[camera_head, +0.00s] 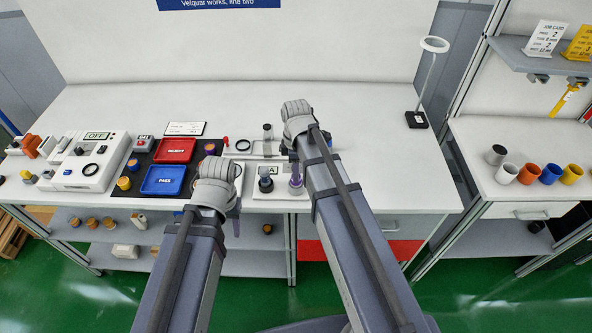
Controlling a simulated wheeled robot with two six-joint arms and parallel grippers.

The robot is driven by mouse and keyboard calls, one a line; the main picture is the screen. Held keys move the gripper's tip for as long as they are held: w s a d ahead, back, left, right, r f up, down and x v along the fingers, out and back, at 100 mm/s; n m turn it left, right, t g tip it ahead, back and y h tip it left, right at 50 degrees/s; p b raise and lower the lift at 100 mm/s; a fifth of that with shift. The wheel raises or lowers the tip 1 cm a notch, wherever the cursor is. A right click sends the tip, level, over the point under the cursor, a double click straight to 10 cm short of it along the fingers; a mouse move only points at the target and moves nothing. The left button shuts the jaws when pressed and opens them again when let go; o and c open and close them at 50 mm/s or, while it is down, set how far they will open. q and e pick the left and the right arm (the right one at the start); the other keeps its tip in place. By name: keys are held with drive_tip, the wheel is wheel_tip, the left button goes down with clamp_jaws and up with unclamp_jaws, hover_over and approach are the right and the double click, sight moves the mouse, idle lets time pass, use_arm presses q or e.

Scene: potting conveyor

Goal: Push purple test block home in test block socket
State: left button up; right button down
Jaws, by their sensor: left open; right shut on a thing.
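My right gripper (292,158) is over the fixture area at the middle of the bench. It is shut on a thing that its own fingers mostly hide. A purple piece, likely the purple test block (296,183), stands right below the fingers. I cannot tell how deep it sits, and the test block socket under it is not clearly visible. My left gripper (234,219) is open and empty near the bench's front edge, left of the fixture.
A black mat holds a red reject tray (174,151) and a blue pass tray (163,180). A white control box (92,170) stands left of them. A dark knobbed piece (265,180) is just left of the purple piece.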

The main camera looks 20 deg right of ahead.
drive_tip(key=shift+f+b, duration=0.3)
drive_tip(key=shift+f, duration=0.05)
drive_tip(key=c, duration=0.5)
unclamp_jaws()
wheel_tip(320, 180, up, 8)
drive_tip(key=p, duration=0.8)
drive_tip(key=shift+f, duration=0.1)
drive_tip(key=s+a+f+m+h+b, duration=0.1)
drive_tip(key=s+a+f+m+b, duration=0.2)
drive_tip(key=s+a+m, duration=0.7)
drive_tip(key=s+m, duration=0.1)
drive_tip(key=s, duration=0.3)
drive_tip(key=shift+s+a, duration=0.15)
drive_tip(key=shift+a, duration=0.05)
